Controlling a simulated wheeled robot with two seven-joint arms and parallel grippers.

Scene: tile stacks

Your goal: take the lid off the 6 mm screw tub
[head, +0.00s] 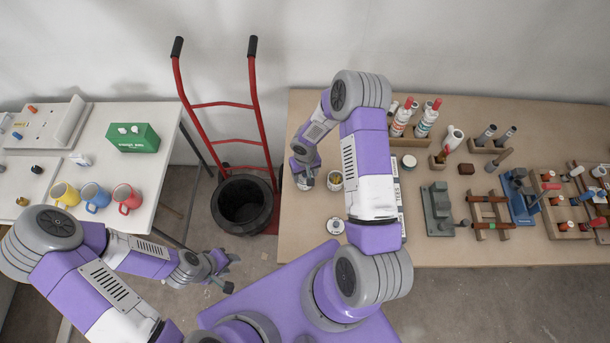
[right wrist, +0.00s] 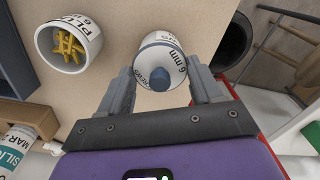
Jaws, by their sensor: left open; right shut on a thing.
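The 6 mm screw tub (right wrist: 166,45) is white with dark lettering. Its lid, with a blue-grey knob (right wrist: 160,78), is on it and faces the wrist camera. My right gripper (right wrist: 162,72) is shut on this tub, one finger on each side; the exact contact at the fingertips is hard to see. In the head view my right gripper (head: 304,180) is over the left end of the right-hand table and hides the tub. My left gripper (head: 232,272) is open and empty, out over the floor between the tables.
An open tub of yellow plugs (right wrist: 68,47) stands beside the held tub. A loose white lid (head: 335,226) with a dark knob lies near the front edge of the table (head: 440,252). Bottles and tool racks fill the table's right part. A black bin (head: 243,203) stands left of the table.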

